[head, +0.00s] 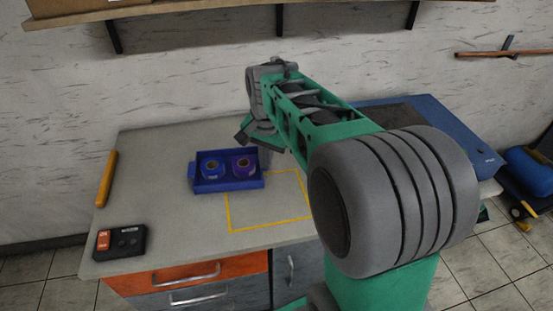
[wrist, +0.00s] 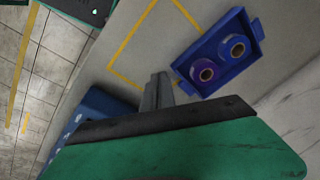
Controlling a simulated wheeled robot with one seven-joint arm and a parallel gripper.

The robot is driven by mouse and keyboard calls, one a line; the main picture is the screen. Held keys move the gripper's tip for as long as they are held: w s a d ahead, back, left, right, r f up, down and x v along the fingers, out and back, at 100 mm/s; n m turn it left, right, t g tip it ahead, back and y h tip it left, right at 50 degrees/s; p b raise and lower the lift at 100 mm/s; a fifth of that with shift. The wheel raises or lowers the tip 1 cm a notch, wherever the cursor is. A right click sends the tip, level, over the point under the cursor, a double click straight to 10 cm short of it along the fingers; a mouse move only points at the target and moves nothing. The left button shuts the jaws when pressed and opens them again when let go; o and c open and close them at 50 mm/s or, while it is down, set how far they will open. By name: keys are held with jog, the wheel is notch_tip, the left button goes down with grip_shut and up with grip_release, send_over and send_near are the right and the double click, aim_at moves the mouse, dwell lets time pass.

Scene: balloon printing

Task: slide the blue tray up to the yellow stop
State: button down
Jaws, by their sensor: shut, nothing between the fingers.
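The blue tray (head: 228,184) sits on the grey worktop, holding a blue roll (head: 211,168) and a purple roll (head: 242,165). The yellow stop (head: 106,179) is a bar lying near the worktop's left edge, with bare worktop between it and the tray. My gripper (head: 263,157) is shut and empty, pointing down close beside the tray's right end. In the wrist view my fingers (wrist: 157,92) are together next to the tray (wrist: 217,62); I cannot tell whether they touch it. The yellow stop does not show in the wrist view.
A yellow outlined rectangle (head: 231,213) is marked on the worktop, just in front and right of the tray. A black control box (head: 120,241) with an orange switch stands at the front left. A large blue machine (head: 447,130) is behind my arm at right.

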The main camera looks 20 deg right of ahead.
jog(key=w+d+f+m+g+p, duration=0.1)
jog(key=w+d+f+m, duration=0.2)
jog(key=w+d+m, duration=0.25)
jog(key=w+d+f+m+g, duration=0.1)
jog(key=w+d+f+m, duration=0.2)
jog(key=w+d+m, duration=0.25)
jog(key=f+p, duration=0.1)
jog(key=f, duration=0.3)
jog(key=f+p, duration=0.1)
jog(key=f, duration=0.4)
jog(key=shift+w+d+f, duration=0.2)
jog(key=a, duration=0.1)
jog(key=a+p, duration=0.1)
jog(key=a, duration=0.1)
jog(key=shift+w+a+f, duration=0.2)
jog(key=shift+w, duration=0.2)
jog(key=shift+w+a+f, duration=0.1)
jog(key=shift+a, duration=0.15)
jog(key=shift+a, duration=0.1)
